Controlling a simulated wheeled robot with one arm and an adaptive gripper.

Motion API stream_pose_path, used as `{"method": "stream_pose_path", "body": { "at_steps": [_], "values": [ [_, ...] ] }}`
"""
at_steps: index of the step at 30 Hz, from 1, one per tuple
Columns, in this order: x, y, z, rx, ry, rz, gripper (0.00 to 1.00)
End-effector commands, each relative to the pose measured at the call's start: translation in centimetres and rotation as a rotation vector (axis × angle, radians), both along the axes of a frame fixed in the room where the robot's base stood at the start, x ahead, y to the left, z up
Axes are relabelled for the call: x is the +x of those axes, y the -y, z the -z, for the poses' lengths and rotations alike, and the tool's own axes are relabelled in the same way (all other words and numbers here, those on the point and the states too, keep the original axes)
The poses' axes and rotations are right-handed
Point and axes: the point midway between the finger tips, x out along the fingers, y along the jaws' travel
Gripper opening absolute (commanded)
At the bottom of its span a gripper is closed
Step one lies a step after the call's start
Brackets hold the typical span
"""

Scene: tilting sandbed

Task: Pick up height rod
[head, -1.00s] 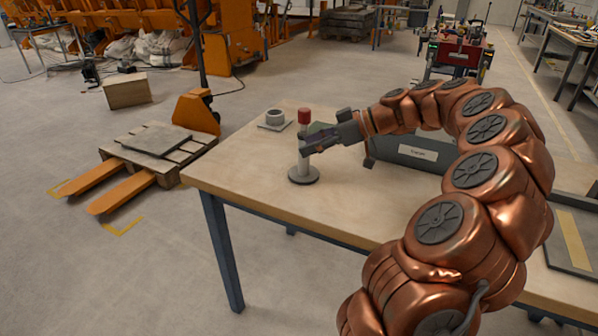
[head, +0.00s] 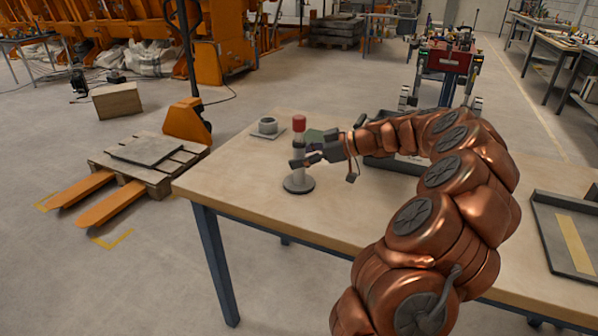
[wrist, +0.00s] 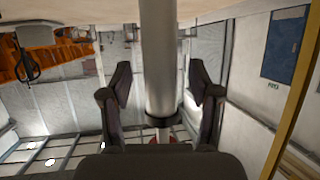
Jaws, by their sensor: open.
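The height rod (head: 299,172) stands upright on the table, a pale post with a red cap and a round dark base. In the wrist view its grey shaft (wrist: 158,50) runs down the middle, with a dark collar low in the picture. My gripper (head: 303,160) is at the shaft, between base and cap. In the wrist view the open jaws (wrist: 161,82) have one finger on each side of the shaft, with a visible gap at both sides. The red cap is mostly hidden there behind the gripper body.
On the wooden table (head: 240,180), a grey ring on a plate (head: 268,127) sits behind the rod. A grey case (head: 385,165) lies behind my arm, and a dark tray (head: 570,235) is at the right. The table's left front is clear.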

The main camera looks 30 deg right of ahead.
Motion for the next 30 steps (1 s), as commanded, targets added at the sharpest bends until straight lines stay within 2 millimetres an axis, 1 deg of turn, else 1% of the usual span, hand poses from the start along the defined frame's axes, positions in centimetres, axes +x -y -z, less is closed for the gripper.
{"method": "stream_pose_path", "body": {
  "at_steps": [3, 9, 26, 27, 30],
  "values": [
    [0.34, -0.36, 0.13, 0.000, 0.000, -0.001, 0.62],
    [0.35, -0.37, 0.13, -0.001, 0.001, -0.003, 0.61],
    [0.33, -0.37, 0.15, 0.000, 0.000, -0.002, 0.03],
    [0.33, -0.37, 0.14, 0.000, 0.000, -0.002, 0.00],
    [0.33, -0.38, 0.15, 0.000, 0.000, -0.002, 0.00]
  ]
}}
